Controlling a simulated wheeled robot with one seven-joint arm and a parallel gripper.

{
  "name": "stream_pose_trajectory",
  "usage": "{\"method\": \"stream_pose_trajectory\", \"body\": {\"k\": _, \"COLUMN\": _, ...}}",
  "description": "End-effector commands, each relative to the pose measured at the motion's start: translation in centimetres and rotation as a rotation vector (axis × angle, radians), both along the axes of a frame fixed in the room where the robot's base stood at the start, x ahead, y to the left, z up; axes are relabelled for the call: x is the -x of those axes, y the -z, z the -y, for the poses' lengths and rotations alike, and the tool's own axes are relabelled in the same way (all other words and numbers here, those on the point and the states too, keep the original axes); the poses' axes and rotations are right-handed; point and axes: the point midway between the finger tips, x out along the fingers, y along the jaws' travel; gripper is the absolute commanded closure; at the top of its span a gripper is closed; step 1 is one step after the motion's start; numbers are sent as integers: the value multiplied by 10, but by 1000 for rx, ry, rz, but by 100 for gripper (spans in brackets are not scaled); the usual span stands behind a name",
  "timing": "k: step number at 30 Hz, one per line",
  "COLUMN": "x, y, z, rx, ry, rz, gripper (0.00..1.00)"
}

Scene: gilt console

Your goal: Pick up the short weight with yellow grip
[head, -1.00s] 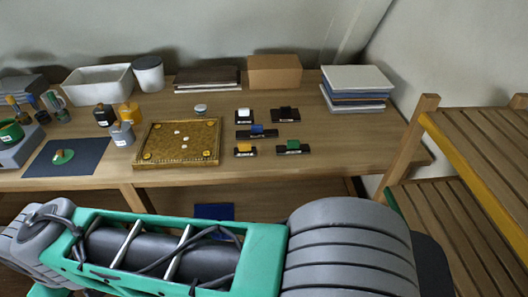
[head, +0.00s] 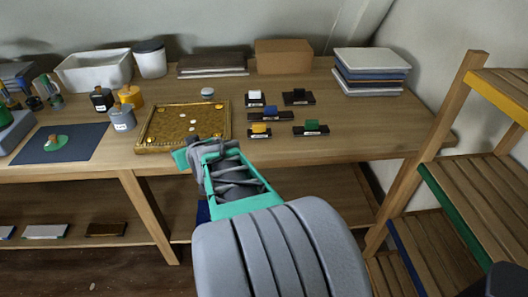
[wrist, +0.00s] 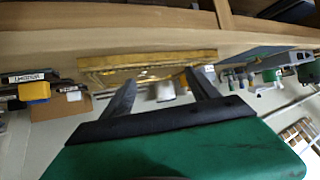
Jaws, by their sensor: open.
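The short weight with yellow grip (head: 259,131) sits on the table top, just right of the gilt tray, in the head view. It has a dark base with a pale label. In the wrist view, which looks upside down, the yellow grip (wrist: 33,91) shows at the left edge, outside my fingers. My gripper (wrist: 160,82) is open and empty, its two dark fingers apart before the gilt tray. In the head view my arm's end is by the tray's front edge, left of the yellow weight; the fingertips are not clear there.
A blue-grip weight (head: 269,113) stands just behind the yellow one, a green-grip weight (head: 311,128) to its right. White-grip (head: 254,97) and black (head: 298,97) weights stand farther back. The gilt tray (head: 155,146) is at left, a slatted shelf (head: 458,170) at right. Table right of the weights is clear.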

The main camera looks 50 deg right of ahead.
Motion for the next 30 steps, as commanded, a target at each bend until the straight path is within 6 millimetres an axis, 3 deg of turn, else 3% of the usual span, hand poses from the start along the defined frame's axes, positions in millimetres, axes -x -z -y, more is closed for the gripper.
{"method": "stream_pose_trajectory", "body": {"k": 1, "x": 13, "y": 41, "z": 59, "rx": 48, "ry": 112, "rz": 102, "gripper": 31}}
{"method": "stream_pose_trajectory", "body": {"k": 3, "x": 38, "y": 44, "z": 124, "rx": 138, "ry": 240, "rz": 243, "gripper": 31}}
{"method": "stream_pose_trajectory", "body": {"k": 7, "x": 82, "y": 38, "z": 183, "rx": 252, "ry": 381, "rz": 384, "gripper": 31}}
{"method": "stream_pose_trajectory", "body": {"k": 11, "x": 100, "y": 32, "z": 204, "rx": 298, "ry": 434, "rz": 434, "gripper": 31}}
{"method": "stream_pose_trajectory", "body": {"k": 24, "x": 55, "y": 26, "z": 254, "rx": 300, "ry": 436, "rz": 435, "gripper": 31}}
{"method": "stream_pose_trajectory", "body": {"k": 30, "x": 50, "y": 25, "z": 260, "rx": 300, "ry": 437, "rz": 437, "gripper": 31}}
